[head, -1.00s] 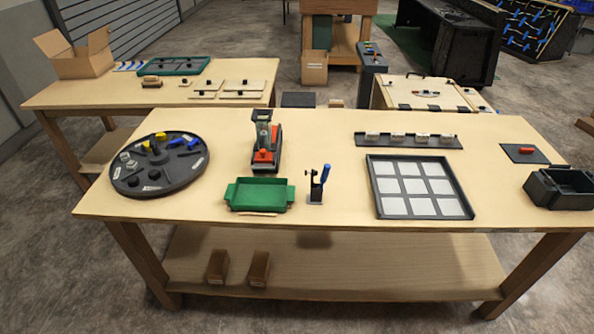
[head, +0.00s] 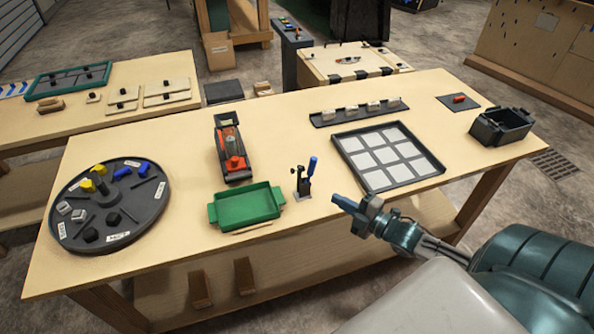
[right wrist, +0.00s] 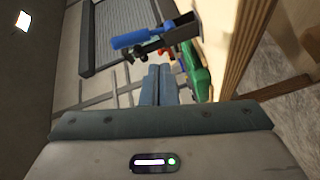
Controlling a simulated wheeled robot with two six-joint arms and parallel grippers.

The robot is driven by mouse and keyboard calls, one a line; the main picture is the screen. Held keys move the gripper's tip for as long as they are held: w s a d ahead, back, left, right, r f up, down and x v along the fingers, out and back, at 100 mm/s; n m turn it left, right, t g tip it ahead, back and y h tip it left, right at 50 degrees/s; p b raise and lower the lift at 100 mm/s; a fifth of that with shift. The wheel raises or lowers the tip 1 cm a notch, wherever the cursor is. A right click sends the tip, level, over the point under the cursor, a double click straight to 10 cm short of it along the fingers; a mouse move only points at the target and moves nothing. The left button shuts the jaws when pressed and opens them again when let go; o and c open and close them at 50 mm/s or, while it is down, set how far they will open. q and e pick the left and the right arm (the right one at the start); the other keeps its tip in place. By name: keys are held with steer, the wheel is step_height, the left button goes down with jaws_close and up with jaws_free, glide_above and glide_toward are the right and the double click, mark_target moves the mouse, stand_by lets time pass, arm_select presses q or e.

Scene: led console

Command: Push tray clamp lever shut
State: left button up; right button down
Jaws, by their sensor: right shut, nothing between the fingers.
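The tray clamp (head: 303,184) is a small black clamp standing on the table, just right of the green tray (head: 246,207). Its blue lever (head: 312,166) points up and leans slightly right. The clamp with its blue lever (right wrist: 138,38) also shows in the right wrist view, beyond my fingertips, with part of the green tray (right wrist: 196,66) behind. My right gripper (head: 344,203) is shut and empty in front of the table's front edge, to the right of the clamp and apart from it. Its closed fingers (right wrist: 157,78) show in the wrist view. My left gripper is not in view.
A gridded panel (head: 388,157) lies right of the clamp, with a black bin (head: 503,127) farther right. A red and black device (head: 231,150) stands behind the tray. A round turntable (head: 108,204) holds small parts at left. Bare tabletop surrounds the clamp.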

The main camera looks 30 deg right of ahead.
mark_target(312, 170)
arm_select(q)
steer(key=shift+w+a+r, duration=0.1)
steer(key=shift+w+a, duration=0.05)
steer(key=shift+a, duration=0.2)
arm_select(e)
steer(key=w+a+r+n+y, duration=0.2)
steer(key=w+r+n, duration=0.1)
steer(key=w, duration=0.6)
steer(key=shift+w+a+r+t, duration=0.25)
steer(key=shift+a+r+t, duration=0.15)
steer(key=shift+r, duration=0.25)
